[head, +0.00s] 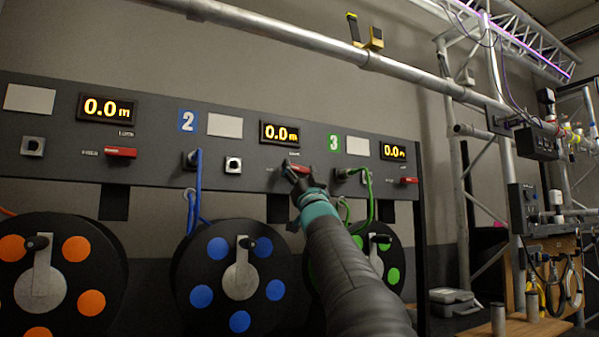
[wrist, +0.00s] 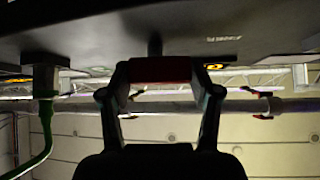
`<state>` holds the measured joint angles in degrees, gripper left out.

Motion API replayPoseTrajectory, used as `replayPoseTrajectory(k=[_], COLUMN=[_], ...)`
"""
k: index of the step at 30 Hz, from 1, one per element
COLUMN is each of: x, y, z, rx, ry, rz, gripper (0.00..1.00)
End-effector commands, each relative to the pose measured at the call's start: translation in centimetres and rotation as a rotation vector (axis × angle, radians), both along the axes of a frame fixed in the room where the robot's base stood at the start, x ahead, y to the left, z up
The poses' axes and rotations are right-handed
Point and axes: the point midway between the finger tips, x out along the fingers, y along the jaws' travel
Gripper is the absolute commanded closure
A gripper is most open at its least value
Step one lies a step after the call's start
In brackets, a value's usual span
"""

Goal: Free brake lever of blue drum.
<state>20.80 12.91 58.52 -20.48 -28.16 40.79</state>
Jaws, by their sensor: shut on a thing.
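The blue drum (head: 202,297), a black reel with blue discs, hangs under the panel section marked 2. Its brake lever (head: 300,168) is a red handle on the panel below the middle display. My gripper (head: 297,178) is at this lever, its fingers partly hidden by my own arm. In the wrist view my gripper (wrist: 160,90) has a finger on each side of the red lever (wrist: 160,69) and is shut on it. The lever's far side is hidden.
The grey panel (head: 225,152) carries 0.0 m displays. The orange drum (head: 95,262) and its red lever (head: 120,152) are to the left. The green drum (head: 398,245) is partly behind my arm. A blue cable (head: 198,175) and a green cable (head: 369,190) loop from sockets beside the lever.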

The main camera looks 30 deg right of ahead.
Motion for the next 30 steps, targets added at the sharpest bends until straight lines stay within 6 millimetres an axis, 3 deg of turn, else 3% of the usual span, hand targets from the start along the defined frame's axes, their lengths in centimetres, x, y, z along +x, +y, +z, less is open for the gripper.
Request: replayPoseTrajectory(k=[9,20,21,23,30], x=[-0.06,-0.04,-0.04,-0.03,0.0], y=[-0.06,0.03,0.02,0.02,0.0], z=[0.2,-0.01,-0.02,-0.02,-0.07], rx=[-0.168,-0.18,-0.18,-0.18,-0.179], ry=[-0.004,-0.004,-0.004,-0.004,-0.003], rz=[0.0,0.002,0.002,0.002,0.002], gripper=[0.72,0.72,0.28,0.13,0.12])
